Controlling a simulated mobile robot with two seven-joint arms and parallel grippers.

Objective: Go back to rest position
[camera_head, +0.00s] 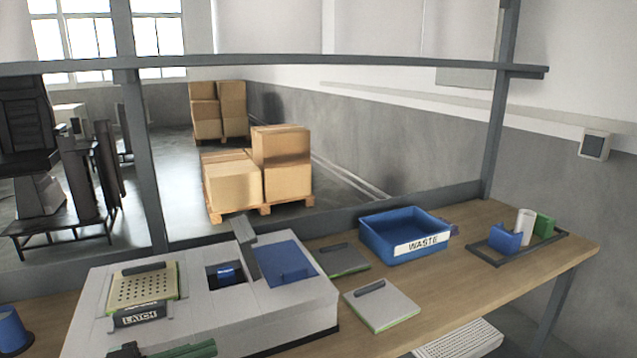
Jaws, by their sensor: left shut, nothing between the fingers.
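My left gripper (163,351) shows at the bottom edge of the head view, in front of the white machine (230,310). Only its dark and green finger parts show; the rest is cut off by the frame. It is shut, with nothing seen held in it. My right gripper is not in view. The machine has a perforated yellowish lid (143,288) above a LATCH label, a dark opening with a blue part inside, a grey upright flap (246,250) and a blue panel (284,262).
A blue WASTE tray (377,238) stands behind two flat grey plates (341,260) (381,304) on the wooden table. A dark tray (483,256) with blue, white and green pieces is at right. A blue cup (12,331) stands at far left. The front right tabletop is bare.

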